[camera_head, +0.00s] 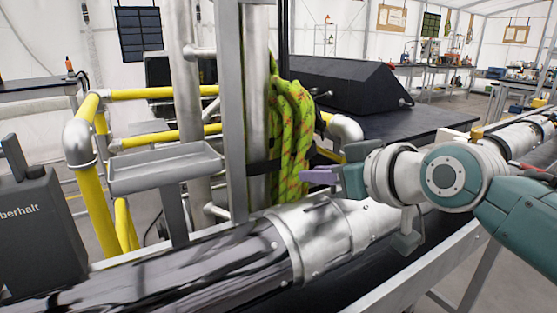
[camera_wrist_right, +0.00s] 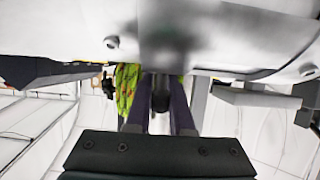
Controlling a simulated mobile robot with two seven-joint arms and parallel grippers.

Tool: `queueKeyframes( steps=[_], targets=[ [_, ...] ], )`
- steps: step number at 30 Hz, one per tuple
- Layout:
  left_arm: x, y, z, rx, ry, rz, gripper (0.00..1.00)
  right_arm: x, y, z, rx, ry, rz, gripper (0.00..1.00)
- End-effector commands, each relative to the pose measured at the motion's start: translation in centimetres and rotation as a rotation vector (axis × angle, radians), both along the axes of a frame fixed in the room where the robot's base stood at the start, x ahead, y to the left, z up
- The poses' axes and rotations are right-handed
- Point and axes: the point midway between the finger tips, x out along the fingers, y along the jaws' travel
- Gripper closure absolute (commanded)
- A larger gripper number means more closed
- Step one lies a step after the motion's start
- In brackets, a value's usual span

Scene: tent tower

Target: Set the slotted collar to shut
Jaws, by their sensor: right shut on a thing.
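The slotted collar (camera_head: 318,238) is a bright metal sleeve with rivets around the long shiny pipe, in the middle of the head view. My right gripper (camera_head: 312,176) is just above and behind the collar, its purple fingers pointing left. In the right wrist view a metal surface with bolts (camera_wrist_right: 235,30) fills the top. There my right gripper (camera_wrist_right: 161,90) has its two purple fingers on either side of a dark upright peg (camera_wrist_right: 160,98) and is shut on it. The collar's slot cannot be made out clearly. My left gripper is not in view.
Green rope (camera_head: 290,125) hangs on the upright post beside my right fingers. A grey tray (camera_head: 165,168) and yellow rails (camera_head: 95,185) stand left. A dark grey box (camera_head: 40,230) is at the far left. A black sloped case (camera_head: 340,85) lies behind.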

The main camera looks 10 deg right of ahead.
Motion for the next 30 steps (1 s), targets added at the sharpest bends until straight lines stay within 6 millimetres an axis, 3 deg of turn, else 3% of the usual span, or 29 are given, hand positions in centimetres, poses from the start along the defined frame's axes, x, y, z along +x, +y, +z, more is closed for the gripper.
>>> queueKeyframes(
  steps=[16, 17, 24, 30],
  targets=[
    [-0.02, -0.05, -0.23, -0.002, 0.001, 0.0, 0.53, -0.01, -0.1, -0.9, -0.005, 0.014, -0.002, 1.0],
    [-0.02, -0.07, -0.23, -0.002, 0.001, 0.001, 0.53, -0.02, -0.1, -0.92, -0.005, 0.014, -0.002, 0.78],
    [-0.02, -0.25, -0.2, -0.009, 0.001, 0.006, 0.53, 0.06, -0.04, -0.67, -0.004, 0.009, -0.001, 0.51],
    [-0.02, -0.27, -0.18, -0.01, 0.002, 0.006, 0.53, 0.1, 0.0, -0.52, -0.001, 0.006, 0.0, 0.49]
  ],
)
